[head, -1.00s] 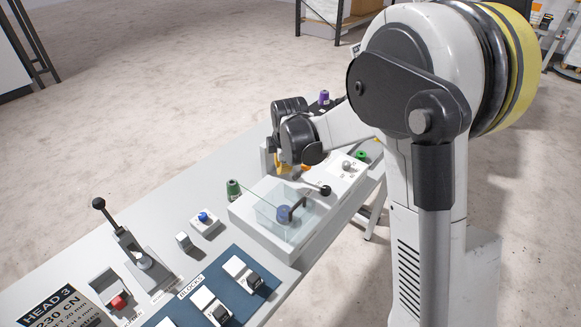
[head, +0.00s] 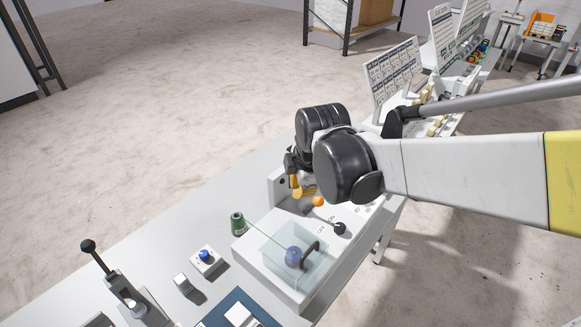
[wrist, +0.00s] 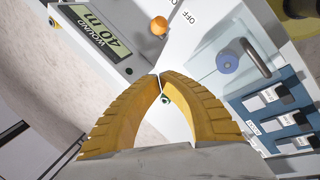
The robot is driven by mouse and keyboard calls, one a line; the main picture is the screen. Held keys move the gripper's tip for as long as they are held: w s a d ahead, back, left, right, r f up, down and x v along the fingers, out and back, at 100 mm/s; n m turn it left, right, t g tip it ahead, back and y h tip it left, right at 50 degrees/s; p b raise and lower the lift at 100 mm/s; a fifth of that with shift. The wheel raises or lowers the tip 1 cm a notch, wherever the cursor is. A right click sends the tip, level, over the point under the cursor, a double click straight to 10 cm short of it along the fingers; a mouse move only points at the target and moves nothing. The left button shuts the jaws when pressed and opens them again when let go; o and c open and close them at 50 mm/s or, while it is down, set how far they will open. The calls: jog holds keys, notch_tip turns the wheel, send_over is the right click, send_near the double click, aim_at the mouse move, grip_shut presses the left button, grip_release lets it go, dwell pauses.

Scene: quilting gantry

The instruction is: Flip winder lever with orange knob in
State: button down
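The orange knob (head: 318,201) sits on the winder housing, beside and slightly right of my gripper (head: 298,191) in the head view. In the wrist view the orange knob (wrist: 158,25) is beyond the fingertips, near an OFF label (wrist: 188,17). The lever's stem is hard to make out. My gripper's yellow fingers (wrist: 160,75) arch together with their tips meeting and hold nothing. The knob and fingertips look apart. In the head view my wrist hides part of the winder.
A clear box (head: 275,248) covers a blue bobbin (head: 295,257); a black-knobbed lever (head: 340,228) stands beside it. A green thread cone (head: 238,223) and blue button (head: 204,254) are nearby. A display (wrist: 103,40) reads "40 m". A tall black-knobbed lever (head: 87,245) stands left.

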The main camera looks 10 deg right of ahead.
aim_at(307, 210)
jog(key=b+x, duration=0.1)
jog(key=x, duration=0.2)
jog(key=b+x, duration=0.1)
jog(key=x, duration=0.2)
jog(key=b+x, duration=0.1)
jog(key=x, duration=0.2)
jog(key=shift+s+a+f, duration=0.1)
jog(key=shift+s+f, duration=0.1)
jog(key=shift+s, duration=0.05)
jog(key=d, duration=0.1)
jog(key=d+f+b, duration=0.1)
jog(key=d, duration=0.1)
jog(key=shift+w, duration=0.25)
jog(key=shift+d+f, duration=0.1)
jog(key=shift+d, duration=0.35)
jog(key=shift+s+d+f+b, duration=0.25)
jog(key=shift+s+d+b, duration=0.05)
jog(key=shift+d, duration=0.25)
jog(key=shift+w, duration=0.2)
